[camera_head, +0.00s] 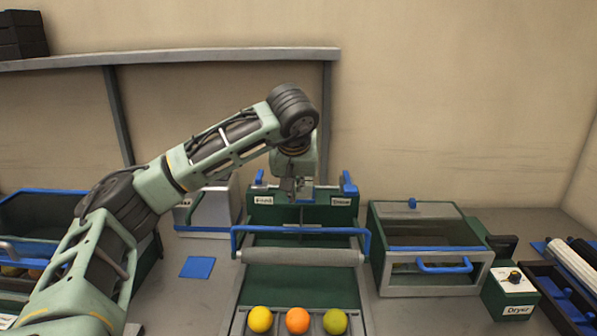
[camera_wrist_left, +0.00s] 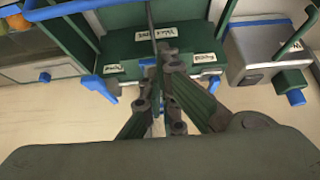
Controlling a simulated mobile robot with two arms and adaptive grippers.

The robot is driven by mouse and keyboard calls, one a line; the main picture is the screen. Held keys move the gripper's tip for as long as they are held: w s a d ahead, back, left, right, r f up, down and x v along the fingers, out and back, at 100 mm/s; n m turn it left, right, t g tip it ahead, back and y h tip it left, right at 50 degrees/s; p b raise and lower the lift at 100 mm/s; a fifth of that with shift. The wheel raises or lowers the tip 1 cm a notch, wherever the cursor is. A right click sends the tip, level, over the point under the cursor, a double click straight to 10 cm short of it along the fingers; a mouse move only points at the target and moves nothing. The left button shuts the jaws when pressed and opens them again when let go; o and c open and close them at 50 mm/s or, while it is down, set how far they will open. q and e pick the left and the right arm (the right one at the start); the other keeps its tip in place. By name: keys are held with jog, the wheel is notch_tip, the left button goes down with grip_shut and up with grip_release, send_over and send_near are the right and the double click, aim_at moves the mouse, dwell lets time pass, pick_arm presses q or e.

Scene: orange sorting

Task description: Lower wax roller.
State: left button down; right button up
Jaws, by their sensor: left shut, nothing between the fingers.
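The grey roller (camera_head: 300,256) lies across the green machine in the middle of the table, with a blue bar handle (camera_head: 300,230) just behind and above it. Behind them stands a green box with white labels (camera_head: 341,201) and blue side tabs; it also shows in the left wrist view (camera_wrist_left: 165,65). My left gripper (camera_head: 304,196) is shut and empty, fingers pointing down at this box, behind the blue bar. In the left wrist view, the fingers (camera_wrist_left: 160,95) are close together in front of the box. Whether they touch anything is unclear. My right gripper is not in view.
A glass-lidded box (camera_head: 430,287) with a blue handle and the dryer box (camera_head: 510,292) stand to the right. A blue pad (camera_head: 198,267) lies left.

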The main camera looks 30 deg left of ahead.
pick_arm(q)
jog(key=f, duration=0.3)
jog(key=s+f+p, duration=0.1)
jog(key=f, duration=0.1)
jog(key=shift+d, duration=0.35)
